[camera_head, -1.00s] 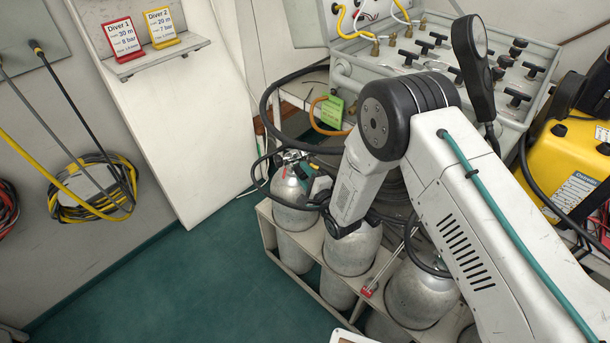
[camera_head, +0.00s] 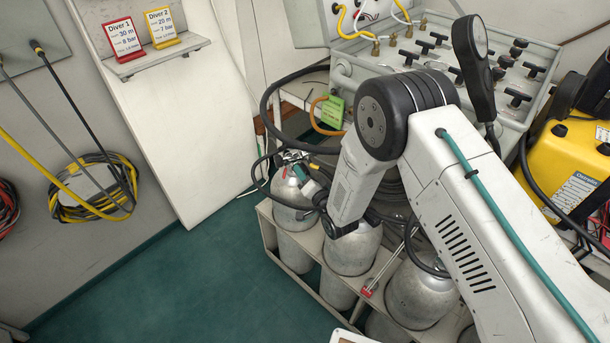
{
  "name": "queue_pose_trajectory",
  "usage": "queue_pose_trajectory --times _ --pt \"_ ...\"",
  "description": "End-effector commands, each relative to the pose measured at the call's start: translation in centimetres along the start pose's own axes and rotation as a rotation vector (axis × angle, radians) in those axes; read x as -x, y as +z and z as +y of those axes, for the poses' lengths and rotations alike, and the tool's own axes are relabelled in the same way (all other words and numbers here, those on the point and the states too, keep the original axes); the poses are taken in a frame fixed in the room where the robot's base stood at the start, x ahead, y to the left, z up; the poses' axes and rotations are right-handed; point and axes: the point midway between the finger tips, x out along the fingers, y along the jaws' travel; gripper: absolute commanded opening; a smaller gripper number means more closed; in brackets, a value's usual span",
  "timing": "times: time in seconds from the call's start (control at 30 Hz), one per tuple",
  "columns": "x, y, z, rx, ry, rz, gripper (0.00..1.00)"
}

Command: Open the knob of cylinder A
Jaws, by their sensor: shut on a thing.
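Several silver gas cylinders stand in a pale rack. The leftmost cylinder (camera_head: 290,190) has its metal valve at the top, with a black hose beside it. No letter marking cylinder A is readable on the cylinders. The cylinder to the right (camera_head: 351,250) has its top hidden behind my arm.
The pale rack (camera_head: 300,283) encloses the cylinders. A black hose loops above them. A green tag (camera_head: 332,111) hangs by the grey control panel (camera_head: 350,70), which stands close behind my arm. A yellow machine (camera_head: 565,165) is at right. The green floor (camera_head: 190,280) at left is clear.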

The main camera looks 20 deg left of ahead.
Motion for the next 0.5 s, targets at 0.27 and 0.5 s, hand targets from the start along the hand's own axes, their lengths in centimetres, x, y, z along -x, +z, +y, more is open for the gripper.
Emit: queue_pose_trajectory --times 0.27,0.5 --pt "0.02 0.24 -0.05 0.262 0.009 0.006 0.14" --pt "0.02 0.26 -0.02 0.49 0.018 0.016 0.14"
